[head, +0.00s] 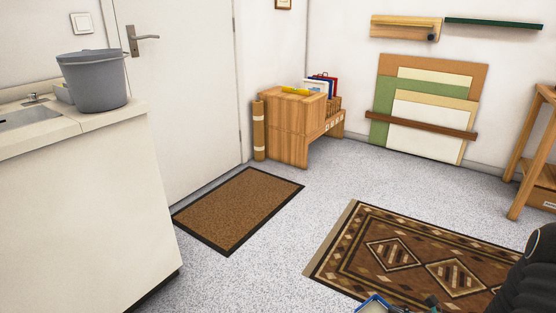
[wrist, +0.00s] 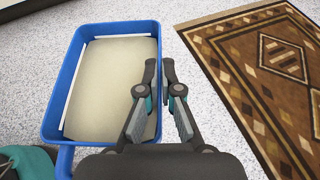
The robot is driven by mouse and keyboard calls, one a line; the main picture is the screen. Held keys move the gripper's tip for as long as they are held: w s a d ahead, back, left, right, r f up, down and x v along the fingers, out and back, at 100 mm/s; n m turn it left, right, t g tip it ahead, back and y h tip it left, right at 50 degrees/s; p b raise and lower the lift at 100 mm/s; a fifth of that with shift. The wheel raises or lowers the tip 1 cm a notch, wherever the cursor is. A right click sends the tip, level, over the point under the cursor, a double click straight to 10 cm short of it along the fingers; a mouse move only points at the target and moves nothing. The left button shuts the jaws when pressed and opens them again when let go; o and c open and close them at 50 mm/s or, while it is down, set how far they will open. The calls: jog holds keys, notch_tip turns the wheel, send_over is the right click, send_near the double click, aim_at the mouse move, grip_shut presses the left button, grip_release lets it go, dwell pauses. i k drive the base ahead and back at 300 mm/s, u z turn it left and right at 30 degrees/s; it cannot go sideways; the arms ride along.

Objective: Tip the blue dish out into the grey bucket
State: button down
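The blue dish (wrist: 50,100) is a rectangular tray with beige contents (wrist: 110,85) in the wrist view; it looks about level. Only a corner of the dish (head: 372,303) shows at the bottom edge of the head view. My gripper (wrist: 159,75) has one finger inside and one outside the dish's right rim, closed on that rim. Floor shows directly around the dish, with no table under it in view. The grey bucket (head: 95,82) stands upright on the counter at the left of the head view. Its inside is hidden.
The bucket's counter (head: 110,119) has a sink (head: 28,117) and sits beside a closed door (head: 185,90). A brown doormat (head: 238,208) and a patterned rug (head: 410,250) lie on the floor. A wooden cabinet (head: 290,130) stands behind; a wooden stand (head: 525,165) is at right.

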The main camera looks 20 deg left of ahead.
aim_at(95, 79)
jog(key=u, duration=0.55)
jog(key=i, duration=0.45)
jog(key=u, duration=0.95)
jog(key=i, duration=0.45)
jog(key=u, duration=0.4)
